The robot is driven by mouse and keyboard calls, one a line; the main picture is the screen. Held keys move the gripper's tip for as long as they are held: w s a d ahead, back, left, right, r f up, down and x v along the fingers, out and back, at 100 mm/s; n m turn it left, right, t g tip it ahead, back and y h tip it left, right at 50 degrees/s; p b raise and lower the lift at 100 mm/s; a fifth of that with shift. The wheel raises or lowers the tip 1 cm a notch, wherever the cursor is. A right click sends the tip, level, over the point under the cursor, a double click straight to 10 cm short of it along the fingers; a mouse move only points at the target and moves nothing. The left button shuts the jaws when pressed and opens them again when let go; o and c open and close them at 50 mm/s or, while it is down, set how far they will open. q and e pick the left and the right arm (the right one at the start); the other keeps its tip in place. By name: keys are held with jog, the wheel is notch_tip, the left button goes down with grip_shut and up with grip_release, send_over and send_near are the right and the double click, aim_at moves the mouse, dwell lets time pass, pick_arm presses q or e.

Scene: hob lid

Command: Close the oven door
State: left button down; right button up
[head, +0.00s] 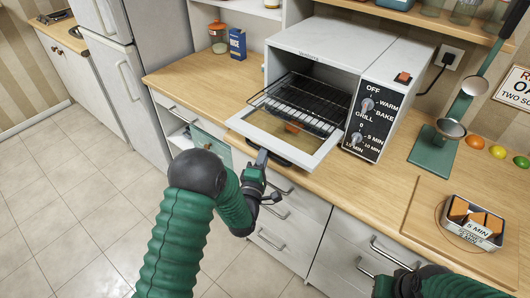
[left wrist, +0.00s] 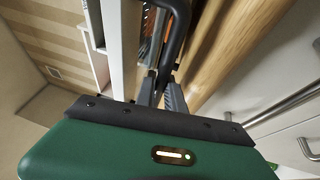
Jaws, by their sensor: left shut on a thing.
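The white toaster oven (head: 315,45) stands on the wooden counter. Its glass-fronted door (head: 262,124) is open and lowered forward, with the wire rack showing inside. The door's dark handle (head: 282,161) runs along its front edge. My left gripper (head: 262,160) is at this handle, near the counter's front edge. In the left wrist view its fingers (left wrist: 160,90) are shut on the black handle bar (left wrist: 181,28). My right gripper (head: 392,284) is partly in view at the bottom edge, in front of the drawers; its fingers cannot be made out.
A metal tin (head: 474,224) with orange pieces sits on a wooden board at the right. A green stand (head: 435,150) is right of the oven. Drawers (head: 292,215) with bar handles lie below the counter. A blue box (head: 237,44) stands left of the oven.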

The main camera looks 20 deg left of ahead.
pick_arm(q)
jog(key=shift+d+f, duration=0.15)
jog(key=shift+d, duration=0.15)
